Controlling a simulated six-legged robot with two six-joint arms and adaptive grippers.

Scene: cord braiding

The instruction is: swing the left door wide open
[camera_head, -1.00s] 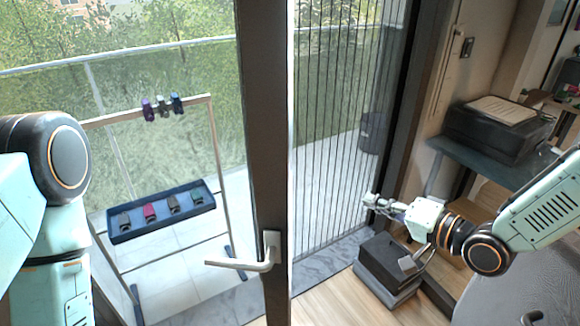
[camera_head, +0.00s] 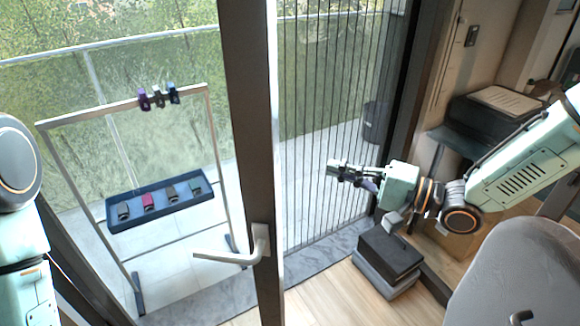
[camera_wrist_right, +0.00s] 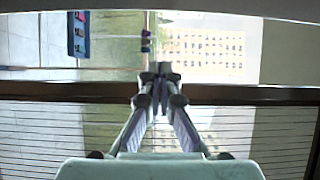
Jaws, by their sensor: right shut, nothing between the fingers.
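The left door (camera_head: 250,130) is a glass door with a dark upright frame at its edge. A pale lever handle (camera_head: 230,257) sits low on that frame and points left. The door stands at a slight angle, and I cannot tell how far it is open. My right gripper (camera_head: 338,171) is to the right of the door edge, above and right of the handle, apart from both. It is shut and empty in front of the pleated screen. The right wrist view shows its fingertips (camera_wrist_right: 160,76) together. My left arm enters at the left edge; its gripper is out of view.
A pleated screen (camera_head: 318,130) fills the opening at right. Behind the glass stands a rack with clips (camera_head: 158,96) and a blue tray (camera_head: 160,206). A grey chair (camera_head: 520,265) is at lower right.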

